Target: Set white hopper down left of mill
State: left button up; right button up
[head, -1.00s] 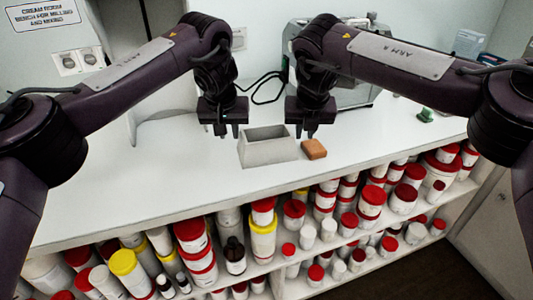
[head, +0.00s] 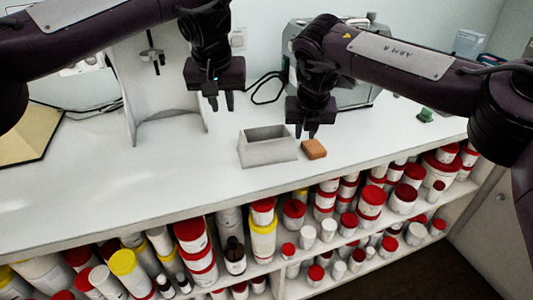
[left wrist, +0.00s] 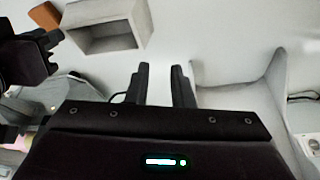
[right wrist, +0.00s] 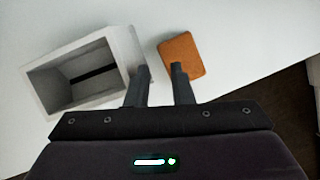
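The white hopper (head: 267,152), a pale open-topped box, stands upright on the white bench. Its slotted bottom shows in the right wrist view (right wrist: 84,73), and its open top also shows in the left wrist view (left wrist: 104,27). The grey mill (head: 358,92) stands behind it to the right, partly hidden by my right arm. My left gripper (head: 222,106) is open and empty, above the bench behind and left of the hopper. My right gripper (head: 308,133) is open and empty. It hangs near the hopper's right end, its left fingertip (right wrist: 162,68) appearing close to the wall.
A brown block (head: 313,149) lies just right of the hopper. A pale upright stand (head: 165,88) is at the back, left of my left gripper. A tan, dark-edged panel (head: 25,135) lies far left. The bench's front left is clear; shelves of jars are below.

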jog(key=shift+r, duration=0.2)
pick_arm(q)
jog(key=shift+s+r, duration=0.2)
jog(key=shift+r, duration=0.3)
pick_arm(e)
jog(key=v, duration=1.1)
jog(key=shift+s+r, duration=0.25)
